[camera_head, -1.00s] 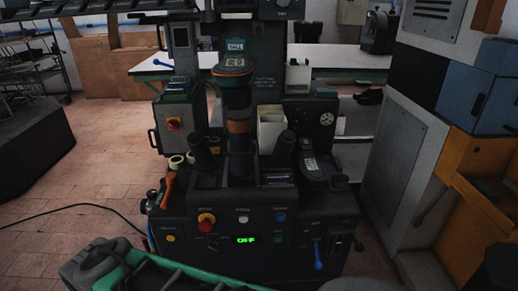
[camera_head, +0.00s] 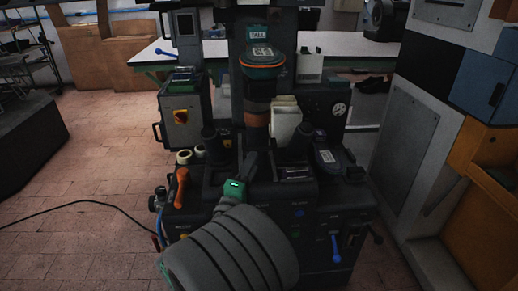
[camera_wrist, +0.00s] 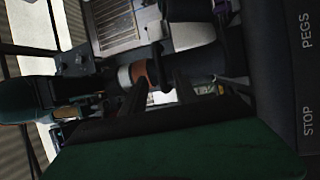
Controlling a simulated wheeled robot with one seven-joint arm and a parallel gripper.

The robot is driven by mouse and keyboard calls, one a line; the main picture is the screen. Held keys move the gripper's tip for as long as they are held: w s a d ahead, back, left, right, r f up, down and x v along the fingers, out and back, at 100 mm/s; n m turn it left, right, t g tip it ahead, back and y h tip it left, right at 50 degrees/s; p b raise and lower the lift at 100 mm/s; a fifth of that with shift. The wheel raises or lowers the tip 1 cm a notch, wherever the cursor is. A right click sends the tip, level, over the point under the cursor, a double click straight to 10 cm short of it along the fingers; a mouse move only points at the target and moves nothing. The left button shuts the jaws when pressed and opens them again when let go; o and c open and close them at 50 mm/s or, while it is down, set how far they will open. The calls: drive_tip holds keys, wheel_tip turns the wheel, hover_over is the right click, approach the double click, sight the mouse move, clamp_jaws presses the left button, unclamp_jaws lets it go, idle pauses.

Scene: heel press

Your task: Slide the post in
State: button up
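A dark upright post (camera_head: 257,138) with a brown band stands at the middle of the press, under a round teal head with an orange rim (camera_head: 262,62). I cannot tell whether the post and head touch. In the wrist view the picture is turned sideways; the brown band (camera_wrist: 141,74) and a black flange show at its middle. My gripper (camera_head: 250,164), green with dark fingers, is at the front of the press, just below and left of the post. In the wrist view its dark fingers overlap the post area. Finger contact and gap are unclear.
My arm hides much of the front control panel. A dark cylinder (camera_head: 214,147) stands left of the post and another (camera_head: 300,140) right of it. An orange handle (camera_head: 181,187) is at the left, a blue lever (camera_head: 335,248) low right. A grey cabinet (camera_head: 415,135) stands at the right.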

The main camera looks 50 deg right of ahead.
sight(259, 149)
drive_tip(key=p+x, duration=0.1)
drive_tip(key=x, duration=0.6)
drive_tip(key=shift+w+d, duration=0.1)
drive_tip(key=shift+d, duration=0.1)
drive_tip(key=shift+c, duration=0.3)
clamp_jaws()
idle(0.7)
